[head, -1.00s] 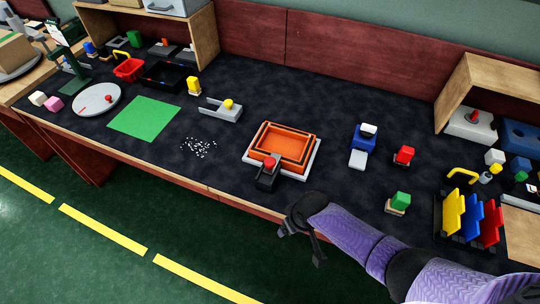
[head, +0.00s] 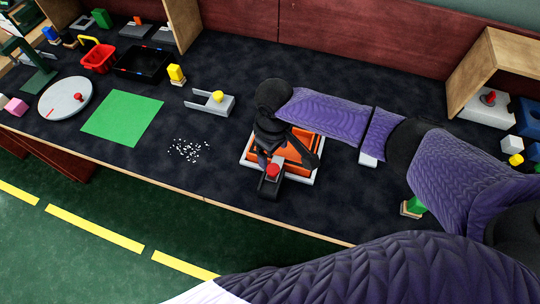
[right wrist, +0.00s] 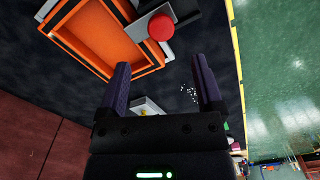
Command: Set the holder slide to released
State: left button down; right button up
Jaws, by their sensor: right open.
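An orange tray (head: 301,151) sits in a pale holder frame (head: 248,156) near the table's front edge. At its front is a dark slide block (head: 268,187) with a red knob (head: 273,170) on top. My right gripper (head: 287,162) is over the tray, just behind the knob, and hides part of the tray. In the right wrist view, the open, empty fingers of the gripper (right wrist: 161,62) show apart from the red knob (right wrist: 161,27), which lies past their tips. The orange tray (right wrist: 97,38) is there at upper left. My left gripper is not in view.
A grey bracket with a yellow knob (head: 218,96), scattered white bits (head: 187,150) and a green mat (head: 123,117) lie to the left.

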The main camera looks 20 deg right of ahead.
aim_at(273, 168)
notch_tip(273, 168, down, 6)
jog(key=shift+f+b, duration=0.2)
jog(key=shift+b, duration=0.95)
jog(key=shift+s+f, duration=0.1)
jog(key=shift+f, duration=0.3)
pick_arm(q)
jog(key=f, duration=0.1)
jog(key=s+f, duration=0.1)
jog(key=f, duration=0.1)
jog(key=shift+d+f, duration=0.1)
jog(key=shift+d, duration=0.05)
pick_arm(e)
jog(key=shift+c, duration=0.5)
grip_shut()
